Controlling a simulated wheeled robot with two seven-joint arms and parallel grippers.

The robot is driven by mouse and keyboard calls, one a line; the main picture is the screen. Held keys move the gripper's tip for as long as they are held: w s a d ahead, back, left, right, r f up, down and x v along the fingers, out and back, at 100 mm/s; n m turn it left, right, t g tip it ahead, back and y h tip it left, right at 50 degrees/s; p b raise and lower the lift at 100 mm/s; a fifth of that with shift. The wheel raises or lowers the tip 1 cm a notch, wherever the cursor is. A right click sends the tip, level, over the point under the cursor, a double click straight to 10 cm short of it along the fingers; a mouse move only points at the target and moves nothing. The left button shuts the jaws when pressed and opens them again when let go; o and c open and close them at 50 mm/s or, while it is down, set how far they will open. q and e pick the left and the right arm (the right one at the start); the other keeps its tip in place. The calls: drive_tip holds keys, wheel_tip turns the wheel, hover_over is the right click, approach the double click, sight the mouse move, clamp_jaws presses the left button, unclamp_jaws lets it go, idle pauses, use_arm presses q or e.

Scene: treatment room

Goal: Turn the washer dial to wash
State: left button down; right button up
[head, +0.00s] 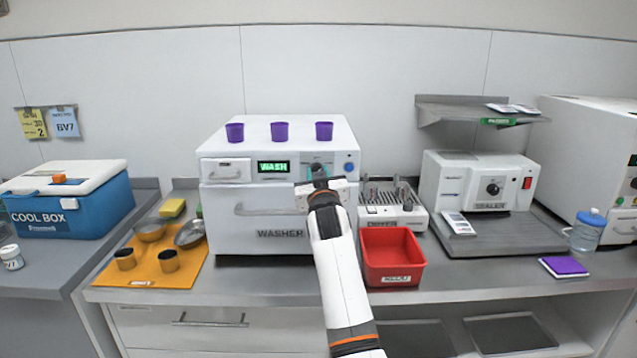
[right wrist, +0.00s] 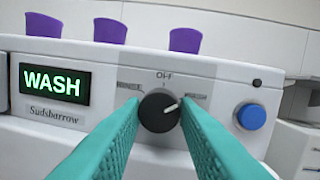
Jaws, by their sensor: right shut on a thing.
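The white washer (head: 222,232) stands on the counter, and its green display (head: 273,167) reads WASH. In the right wrist view the display (right wrist: 54,82) reads WASH too. The round black dial (right wrist: 158,112) is on the front panel, right of the display. Its white pointer mark is turned right of the OFF label, toward the small label on the right. My right gripper (head: 320,174) is at the panel. Its teal fingers (right wrist: 160,120) are shut on the dial, one on each side. In the head view my gripper hides the dial. My left gripper is not in view.
A blue button (right wrist: 250,116) is right of the dial. Purple cups (head: 280,131) stand on the washer's top. A red bin (head: 393,279) and a rack (head: 410,214) are right of my arm. An orange mat (head: 150,274) with bowls and cups is at the left.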

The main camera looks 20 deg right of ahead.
drive_tip(key=shift+f+m, duration=0.1)
drive_tip(key=shift+m, duration=0.5)
drive_tip(key=o, duration=0.7)
